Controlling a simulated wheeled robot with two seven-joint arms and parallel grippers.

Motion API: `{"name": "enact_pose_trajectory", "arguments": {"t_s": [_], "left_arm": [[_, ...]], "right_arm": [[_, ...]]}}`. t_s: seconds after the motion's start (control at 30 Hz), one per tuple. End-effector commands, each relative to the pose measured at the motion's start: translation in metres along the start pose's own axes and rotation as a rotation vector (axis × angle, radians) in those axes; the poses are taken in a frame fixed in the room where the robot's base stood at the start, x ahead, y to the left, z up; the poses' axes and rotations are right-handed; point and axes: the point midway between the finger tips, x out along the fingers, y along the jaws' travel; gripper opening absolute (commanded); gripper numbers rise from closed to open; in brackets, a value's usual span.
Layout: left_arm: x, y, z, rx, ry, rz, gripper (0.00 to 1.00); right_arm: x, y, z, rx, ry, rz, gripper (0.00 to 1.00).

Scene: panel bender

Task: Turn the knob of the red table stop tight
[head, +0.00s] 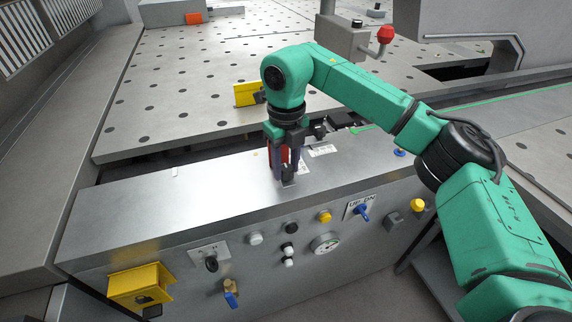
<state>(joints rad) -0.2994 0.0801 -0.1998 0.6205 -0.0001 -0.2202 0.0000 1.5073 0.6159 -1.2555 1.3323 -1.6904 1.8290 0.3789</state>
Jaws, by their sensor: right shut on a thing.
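My right gripper (287,179) points straight down over the front edge of the grey steel cabinet top, its arm coming in from the right. The red table stop (285,154) shows as a narrow red patch behind and between the dark fingers. The fingers are shut on the stop's knob, which they mostly hide. How far the knob is turned cannot be seen. My left gripper is not in view.
Behind stand a yellow stop (246,94) and a red ball-ended lever (385,35) above the perforated table (170,95).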

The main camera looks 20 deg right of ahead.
Motion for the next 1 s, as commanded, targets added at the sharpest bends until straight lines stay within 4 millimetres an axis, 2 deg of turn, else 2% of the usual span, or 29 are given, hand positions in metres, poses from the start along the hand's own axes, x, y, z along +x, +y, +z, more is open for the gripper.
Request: {"name": "enact_pose_trajectory", "arguments": {"t_s": [0.33, 0.37, 0.4, 0.43, 0.8, 0.87, 1.0], "left_arm": [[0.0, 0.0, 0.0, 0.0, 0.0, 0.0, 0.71], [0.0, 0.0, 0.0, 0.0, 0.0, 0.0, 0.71], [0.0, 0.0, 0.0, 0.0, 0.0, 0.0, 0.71], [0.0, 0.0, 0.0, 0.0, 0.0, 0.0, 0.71], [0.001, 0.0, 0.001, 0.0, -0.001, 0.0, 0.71], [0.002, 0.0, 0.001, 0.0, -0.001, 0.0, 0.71], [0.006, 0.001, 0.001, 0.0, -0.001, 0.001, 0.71]], "right_arm": [[-0.002, 0.0, 0.001, 0.005, -0.004, 0.002, 0.0], [-0.002, 0.0, 0.001, 0.005, -0.004, 0.002, 0.45], [-0.002, 0.0, 0.001, 0.005, -0.004, 0.002, 0.6], [-0.002, 0.0, 0.001, 0.005, -0.004, 0.001, 0.71], [-0.004, 0.0, 0.001, 0.003, -0.002, 0.001, 0.71], [-0.009, 0.0, 0.001, 0.003, -0.004, 0.001, 0.71], [-0.038, 0.0, 0.001, 0.003, -0.008, 0.0, 0.71]]}}
